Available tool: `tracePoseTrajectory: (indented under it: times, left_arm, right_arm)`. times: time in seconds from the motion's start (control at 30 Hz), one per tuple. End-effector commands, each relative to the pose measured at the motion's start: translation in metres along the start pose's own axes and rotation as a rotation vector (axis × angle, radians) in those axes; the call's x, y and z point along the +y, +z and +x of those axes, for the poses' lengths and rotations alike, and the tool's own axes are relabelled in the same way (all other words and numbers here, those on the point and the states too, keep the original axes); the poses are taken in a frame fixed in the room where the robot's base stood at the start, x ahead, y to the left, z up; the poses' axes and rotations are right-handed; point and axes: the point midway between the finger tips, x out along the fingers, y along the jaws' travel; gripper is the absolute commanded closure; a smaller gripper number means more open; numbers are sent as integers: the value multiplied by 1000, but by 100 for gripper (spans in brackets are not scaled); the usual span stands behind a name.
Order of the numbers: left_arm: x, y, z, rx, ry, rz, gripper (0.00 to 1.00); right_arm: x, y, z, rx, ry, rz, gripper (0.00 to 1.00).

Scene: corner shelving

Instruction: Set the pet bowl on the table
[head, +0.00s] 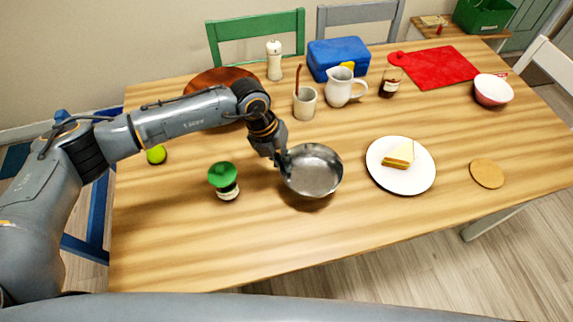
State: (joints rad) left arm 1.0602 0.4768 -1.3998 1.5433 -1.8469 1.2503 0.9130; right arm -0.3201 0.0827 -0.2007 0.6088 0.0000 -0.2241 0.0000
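The pet bowl (316,174) is a shiny metal bowl near the front middle of the wooden table (270,236). It is upright or slightly tilted, with its open side up. A shadow shows just below its front edge; I cannot tell whether it touches the table or is a little above it. My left gripper (283,163) is at the bowl's left rim and appears shut on it. The fingertips are small and partly hidden by the rim. My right gripper is not in view.
A cup (305,104), white pitcher (341,88) and blue lunch box (338,56) are behind. The table's front strip is clear.

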Motion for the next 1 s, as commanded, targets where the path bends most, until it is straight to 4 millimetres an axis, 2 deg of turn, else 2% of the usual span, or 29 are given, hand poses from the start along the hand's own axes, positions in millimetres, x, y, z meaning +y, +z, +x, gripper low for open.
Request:
tracePoseTrajectory:
  times: [0.2, 0.27, 0.4, 0.67, 0.8, 1.0]
  left_arm:
    - [4, -1, 17, 1, -1, 0, 100]
    - [7, -1, 27, 3, -1, -1, 100]
    - [11, 0, 40, -1, -1, 0, 100]
    - [12, 0, 42, -1, -2, 1, 100]
    - [12, 0, 42, -1, 0, 1, 74]
    - [12, 0, 42, 0, 0, 1, 72]
  right_arm:
    - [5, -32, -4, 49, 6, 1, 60]
    - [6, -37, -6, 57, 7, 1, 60]
    - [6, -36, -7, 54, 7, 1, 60]
    - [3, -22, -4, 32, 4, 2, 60]
    - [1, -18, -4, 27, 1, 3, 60]
    - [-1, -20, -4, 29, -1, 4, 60]
